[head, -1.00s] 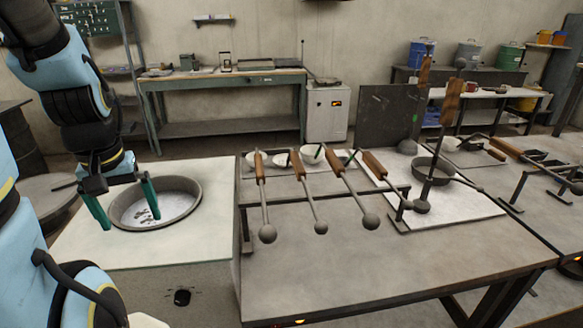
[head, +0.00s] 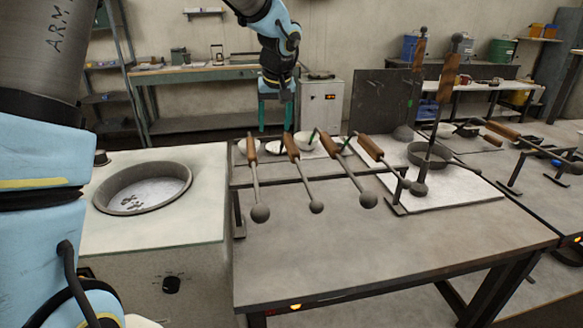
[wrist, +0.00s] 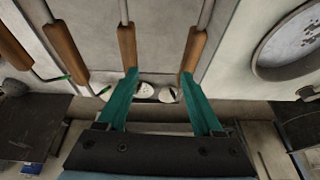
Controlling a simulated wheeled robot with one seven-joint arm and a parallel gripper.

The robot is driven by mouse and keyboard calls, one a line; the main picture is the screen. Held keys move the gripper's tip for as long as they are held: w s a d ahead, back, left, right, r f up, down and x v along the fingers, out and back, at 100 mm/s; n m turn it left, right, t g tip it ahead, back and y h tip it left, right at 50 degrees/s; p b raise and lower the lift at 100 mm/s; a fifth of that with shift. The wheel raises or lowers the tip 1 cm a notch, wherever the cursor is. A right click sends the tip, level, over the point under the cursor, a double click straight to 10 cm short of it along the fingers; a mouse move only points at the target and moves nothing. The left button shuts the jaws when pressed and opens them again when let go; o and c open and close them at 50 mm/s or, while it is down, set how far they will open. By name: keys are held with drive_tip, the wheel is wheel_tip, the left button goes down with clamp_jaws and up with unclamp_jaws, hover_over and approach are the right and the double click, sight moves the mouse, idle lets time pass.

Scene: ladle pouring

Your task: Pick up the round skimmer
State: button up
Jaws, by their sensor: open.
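Several long-handled tools with wooden grips and round dark heads lie side by side on the rack. The leftmost (head: 260,212), the second (head: 316,206) and the third (head: 367,199) point toward me. I cannot tell which tool is the round skimmer. My gripper (head: 275,120) is open and empty, pointing down behind the grips of the two leftmost tools. In the wrist view its green fingers (wrist: 159,76) are spread wide. The leftmost tool's grip (wrist: 194,49) appears by one fingertip and the second tool's grip (wrist: 127,46) by the other.
White bowls (head: 305,141) stand behind the grips. A round pan (head: 143,190) is set in the pale counter at left. At right, upright wooden-handled tools (head: 448,95) stand by a dark pot (head: 430,155) and a dark panel (head: 377,101). The front tabletop (head: 370,255) is clear.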

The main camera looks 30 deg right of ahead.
approach(292, 144)
drive_tip(key=shift+a, duration=0.35)
drive_tip(key=x, duration=0.2)
drive_tip(key=p+x, duration=0.1)
drive_tip(key=x, duration=0.1)
drive_tip(key=shift+w+d+f, duration=0.1)
drive_tip(key=shift+w+d, duration=0.05)
drive_tip(key=shift+d, duration=0.1)
drive_tip(key=shift+h, duration=0.3)
drive_tip(key=shift+p+x, duration=1.5)
drive_tip(key=shift+x, duration=1.6)
clamp_jaws()
